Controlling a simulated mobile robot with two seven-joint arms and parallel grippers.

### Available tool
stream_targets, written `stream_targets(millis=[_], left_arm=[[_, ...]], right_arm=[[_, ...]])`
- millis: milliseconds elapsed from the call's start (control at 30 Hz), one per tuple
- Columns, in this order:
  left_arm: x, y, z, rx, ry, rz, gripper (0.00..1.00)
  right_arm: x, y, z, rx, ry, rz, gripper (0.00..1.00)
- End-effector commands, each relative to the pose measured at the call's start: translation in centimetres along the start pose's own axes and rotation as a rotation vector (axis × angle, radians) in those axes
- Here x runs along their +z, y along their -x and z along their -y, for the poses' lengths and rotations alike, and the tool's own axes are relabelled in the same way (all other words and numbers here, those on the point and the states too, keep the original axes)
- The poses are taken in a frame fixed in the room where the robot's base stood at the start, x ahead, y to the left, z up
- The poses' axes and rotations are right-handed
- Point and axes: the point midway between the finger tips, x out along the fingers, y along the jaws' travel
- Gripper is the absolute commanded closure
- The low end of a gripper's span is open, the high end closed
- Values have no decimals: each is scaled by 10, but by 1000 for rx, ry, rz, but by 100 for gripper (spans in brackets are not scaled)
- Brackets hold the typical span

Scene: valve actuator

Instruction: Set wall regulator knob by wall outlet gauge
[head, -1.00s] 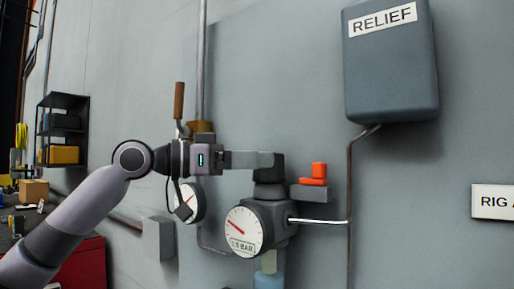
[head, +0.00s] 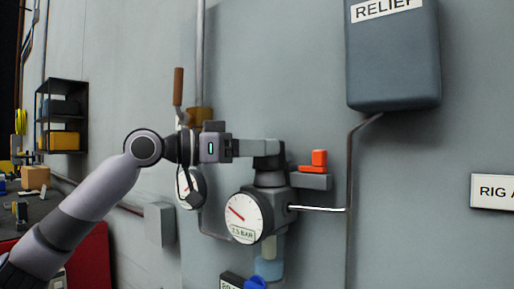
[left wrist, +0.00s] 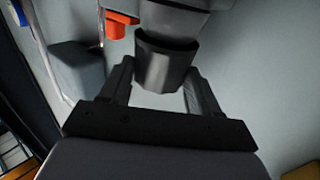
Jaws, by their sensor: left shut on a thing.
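The regulator knob (head: 267,162) is a dark cylinder on top of the grey regulator body (head: 276,203) on the wall. My left gripper (head: 268,148) comes in from the left and is shut on the knob. The left wrist view also shows the dark knob (left wrist: 166,65) between my two fingers (left wrist: 161,85). The outlet gauge (head: 244,217) has a white face with a red needle pointing to the upper left, and a label below it that seems to read 7.5 BAR. My right gripper is in neither view.
An orange-red fitting (head: 317,158) sits on a grey block right of the knob. A second gauge (head: 190,188) is behind my wrist. A brown-handled lever (head: 178,86) stands above it. The RELIEF box (head: 392,60) hangs upper right. A blue part (head: 255,283) shows below.

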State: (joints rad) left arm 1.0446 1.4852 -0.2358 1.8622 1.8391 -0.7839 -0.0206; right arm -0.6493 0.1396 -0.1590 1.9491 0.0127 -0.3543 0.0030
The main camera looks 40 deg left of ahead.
Motion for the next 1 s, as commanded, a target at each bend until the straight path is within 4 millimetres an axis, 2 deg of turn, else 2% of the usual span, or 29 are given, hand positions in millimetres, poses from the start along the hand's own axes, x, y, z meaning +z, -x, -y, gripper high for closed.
stream_targets(millis=[167, 433, 1000], left_arm=[[0, 0, 2, 64, 4, -3, 68], [-4, -2, 7, 258, 7, -8, 68], [-6, -6, 15, 690, 3, -6, 68]], right_arm=[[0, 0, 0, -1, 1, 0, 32], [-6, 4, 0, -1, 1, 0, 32], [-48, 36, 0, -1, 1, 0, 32]])
